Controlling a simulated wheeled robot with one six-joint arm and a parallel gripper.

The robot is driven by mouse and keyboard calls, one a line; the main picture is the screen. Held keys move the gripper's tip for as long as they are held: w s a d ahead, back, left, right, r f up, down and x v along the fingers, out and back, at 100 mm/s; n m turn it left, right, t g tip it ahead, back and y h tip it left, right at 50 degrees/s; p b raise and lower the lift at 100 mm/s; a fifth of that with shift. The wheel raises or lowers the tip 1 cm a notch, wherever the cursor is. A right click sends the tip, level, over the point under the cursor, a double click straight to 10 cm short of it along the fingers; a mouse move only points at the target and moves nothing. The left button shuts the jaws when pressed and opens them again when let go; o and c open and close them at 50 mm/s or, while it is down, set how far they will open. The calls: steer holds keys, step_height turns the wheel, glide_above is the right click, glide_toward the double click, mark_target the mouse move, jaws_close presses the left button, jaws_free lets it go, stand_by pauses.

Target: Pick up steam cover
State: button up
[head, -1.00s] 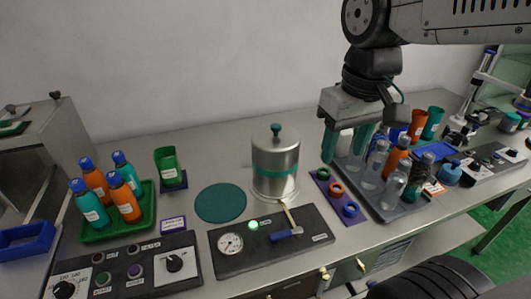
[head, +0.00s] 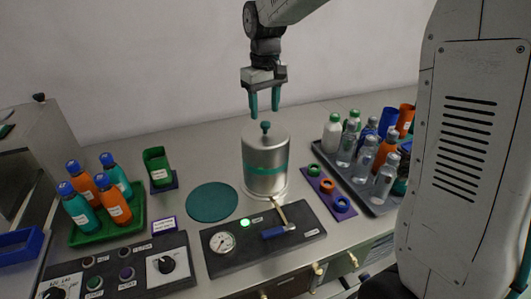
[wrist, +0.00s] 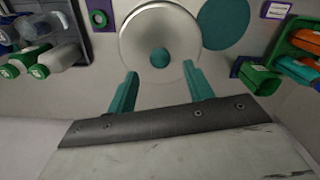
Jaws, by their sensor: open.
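The steam cover (head: 267,163) is a silver metal cylinder with a teal band and a teal knob (head: 265,127) on top. It stands upright on the counter behind the gauge panel. In the wrist view its round lid (wrist: 140,50) shows from above, with the knob (wrist: 160,57) just ahead of the fingertips. My gripper (head: 264,112) is open and empty, with its teal fingers pointing down above the knob. In the wrist view the fingers (wrist: 162,74) are spread apart, and the knob lies between their lines but beyond the tips.
A round teal mat (head: 212,202) lies left of the cover, on bare counter. The gauge panel (head: 228,258) with a blue-handled lever (head: 279,231) is in front. A purple ring holder (head: 325,186) and a bottle tray (head: 375,207) stand right. A green bottle tray (head: 138,205) stands left.

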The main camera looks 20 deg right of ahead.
step_height(320, 180, down, 5)
steer(key=shift+s+r, duration=0.1)
steer(key=shift+s, duration=0.05)
jaws_close()
steer(key=shift+r, duration=0.1)
step_height(320, 180, up, 10)
stand_by(0.6)
step_height(320, 180, up, 9)
glide_above(265, 122)
stand_by(1.0)
